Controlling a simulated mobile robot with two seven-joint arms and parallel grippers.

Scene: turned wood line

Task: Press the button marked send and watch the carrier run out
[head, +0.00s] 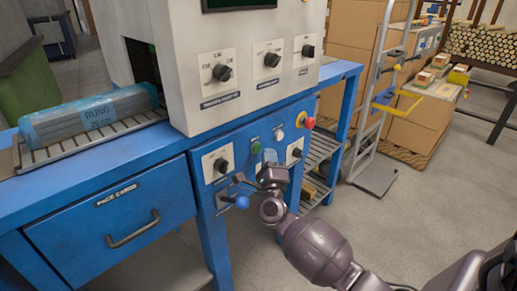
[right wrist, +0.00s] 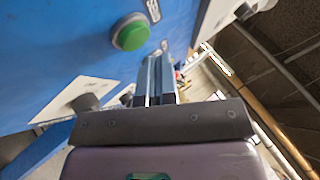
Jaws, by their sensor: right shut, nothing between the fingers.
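A green button (head: 255,148) is on the blue front panel of the machine, and it shows large in the right wrist view (right wrist: 130,32). A small plate (right wrist: 153,10) beside it has lettering too cut off to read, so I cannot tell which button is marked send. A white button (head: 279,135) sits right of the green one. My right gripper (head: 268,160) is shut and empty in front of the panel, just below these buttons; its fingers (right wrist: 157,75) point at the panel.
A red knob on yellow (head: 309,122) is at the panel's right. Rotary switches (head: 222,166) and a blue-knobbed lever (head: 242,202) flank the gripper. A drawer (head: 115,225) is at left. A hand truck (head: 380,110) and cartons stand at right; floor between is clear.

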